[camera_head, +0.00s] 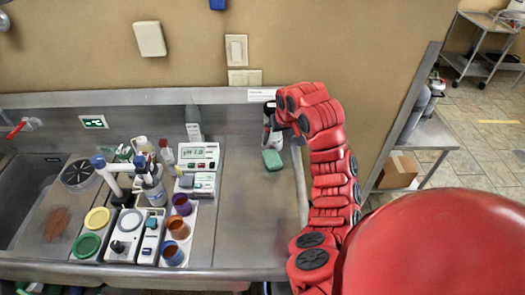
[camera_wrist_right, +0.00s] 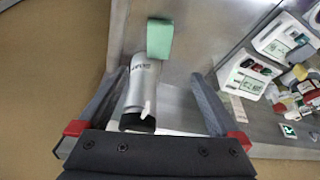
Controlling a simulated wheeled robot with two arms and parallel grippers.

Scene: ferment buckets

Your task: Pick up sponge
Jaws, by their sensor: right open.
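The sponge (camera_head: 272,160) is a small green block lying on the steel counter, near its right end. In the right wrist view the sponge (camera_wrist_right: 159,38) shows at top centre, beyond the fingertips of my right gripper. My right gripper (camera_wrist_right: 158,76) is open, its two grey fingers spread wide, with nothing held. In the head view my right arm bends over the back right of the counter, and the gripper is mostly hidden there, just behind the sponge. My left gripper is not in view.
A silver bottle with a black end (camera_wrist_right: 138,88) lies in the wrist picture between the fingers, close to the sponge. A pH meter (camera_head: 199,156), cups and buckets crowd the counter to the left. The counter in front of the sponge (camera_head: 250,215) is bare.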

